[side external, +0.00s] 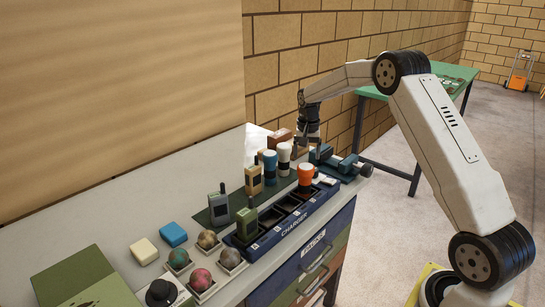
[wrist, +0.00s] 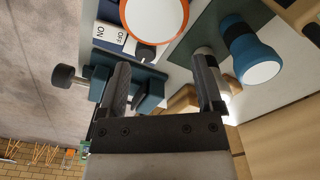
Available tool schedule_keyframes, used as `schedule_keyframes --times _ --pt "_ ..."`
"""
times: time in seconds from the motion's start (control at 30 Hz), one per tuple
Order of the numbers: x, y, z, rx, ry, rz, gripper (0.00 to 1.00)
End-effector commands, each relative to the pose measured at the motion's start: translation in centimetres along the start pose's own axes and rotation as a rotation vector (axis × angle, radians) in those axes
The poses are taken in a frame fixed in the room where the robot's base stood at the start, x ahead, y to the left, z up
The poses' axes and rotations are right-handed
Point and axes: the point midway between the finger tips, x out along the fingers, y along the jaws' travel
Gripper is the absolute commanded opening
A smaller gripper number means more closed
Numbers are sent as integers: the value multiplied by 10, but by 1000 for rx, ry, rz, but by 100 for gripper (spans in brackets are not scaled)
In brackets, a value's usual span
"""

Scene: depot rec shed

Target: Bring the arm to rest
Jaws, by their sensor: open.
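My gripper (side external: 309,135) is above the far end of the bench, with the arm reaching in from the right. Its jaws are apart in the wrist view (wrist: 163,65), and I see nothing held between them. A white torch (side external: 284,154) stands just in front of the gripper in the side view. A blue torch (side external: 270,164) and an orange torch (side external: 305,174) stand nearer; both also show in the wrist view, blue (wrist: 250,50) and orange (wrist: 155,18). In the wrist view, the right finger partly hides a pale thing beside it.
A charger (side external: 283,229) with several slots runs along the bench edge, holding a radio (side external: 246,220). Two radios stand on a mat behind it. A blue vise-like tool (side external: 343,167) lies at the far end. Balls in trays and two blocks are nearer. A green table (side external: 455,75) stands behind.

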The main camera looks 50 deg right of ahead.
Motion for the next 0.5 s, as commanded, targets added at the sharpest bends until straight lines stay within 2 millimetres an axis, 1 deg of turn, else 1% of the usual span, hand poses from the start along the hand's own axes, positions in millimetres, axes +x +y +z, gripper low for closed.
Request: schedule_keyframes --times 0.03,0.2,0.37,0.5 --pt "-3 -5 11 -31 5 -4 84" --pt "-8 -15 42 -129 23 -18 84" --pt "-11 -22 72 -220 40 -30 84" --pt "-14 -26 103 -307 57 -43 84"
